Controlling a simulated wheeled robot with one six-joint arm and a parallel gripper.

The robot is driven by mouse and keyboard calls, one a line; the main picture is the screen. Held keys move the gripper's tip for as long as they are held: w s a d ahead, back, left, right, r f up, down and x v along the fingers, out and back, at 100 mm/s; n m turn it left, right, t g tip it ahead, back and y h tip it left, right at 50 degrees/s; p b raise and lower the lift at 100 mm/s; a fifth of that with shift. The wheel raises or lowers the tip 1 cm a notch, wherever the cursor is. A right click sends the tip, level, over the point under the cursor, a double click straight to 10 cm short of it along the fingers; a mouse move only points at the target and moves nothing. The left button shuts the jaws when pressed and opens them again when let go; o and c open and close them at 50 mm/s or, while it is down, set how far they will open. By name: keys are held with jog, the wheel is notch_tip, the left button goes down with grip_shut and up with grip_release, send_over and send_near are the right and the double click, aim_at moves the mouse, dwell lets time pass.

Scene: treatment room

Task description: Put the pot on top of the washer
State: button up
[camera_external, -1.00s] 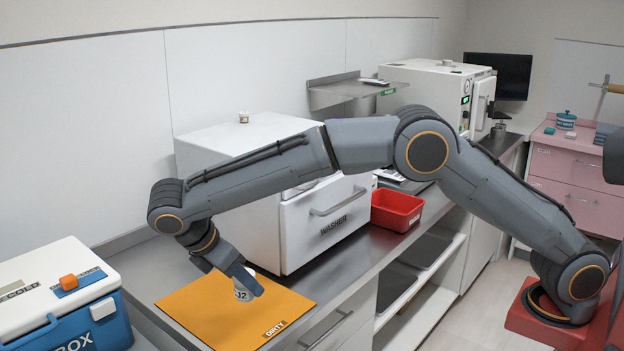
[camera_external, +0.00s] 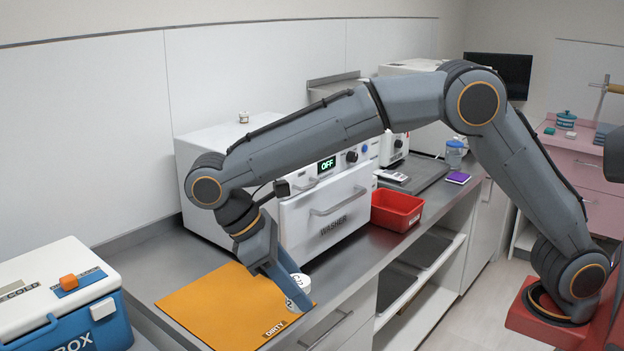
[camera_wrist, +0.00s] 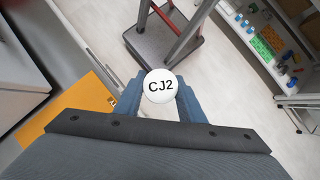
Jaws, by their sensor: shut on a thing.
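The pot (camera_external: 300,287) is small and white, and its lid in the wrist view (camera_wrist: 160,86) reads CJ2. My gripper (camera_external: 290,292) is shut on it, with a blue finger on either side. It is in the air by the counter's front edge, at the right corner of the orange mat. Its height is hard to tell. The washer (camera_external: 301,222) is a white box marked WASHER, with a display reading OFF, behind my gripper. Its top is partly hidden by my arm. A small jar (camera_external: 243,117) stands on the washer's top at the back.
The orange DIRTY mat (camera_external: 205,305) lies bare before the washer. A blue and white cool box (camera_external: 60,300) stands at left. A red bin (camera_external: 397,210) sits right of the washer. The washer's top left (camera_external: 205,140) looks clear.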

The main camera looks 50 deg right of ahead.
jog(key=w+d+r+n+t+h+p, duration=0.1)
jog(key=w+d+r+n+t+p, duration=0.15)
jog(key=w+d+r+n, duration=0.7)
jog(key=w+d+r+n+t+h+p, duration=0.1)
jog(key=w+d+r+n+t+p, duration=0.2)
jog(key=w+d+r, duration=1.25)
jog(key=w+d+n+t+y+b, duration=0.1)
jog(key=w+d+n+t, duration=0.2)
jog(key=d, duration=0.4)
jog(key=w+d+n+t+y+b, duration=0.1)
jog(key=w+d+n+t+y, duration=0.2)
jog(key=d, duration=0.4)
jog(key=shift+n+g+h, duration=0.65)
jog(key=shift+g+h, duration=0.05)
jog(key=shift+g, duration=0.05)
notch_tip(320, 180, down, 9)
jog(key=shift+r+p, duration=0.15)
jog(key=shift+p, duration=0.65)
jog(key=o, duration=1)
jog(key=shift+o, duration=0.2)
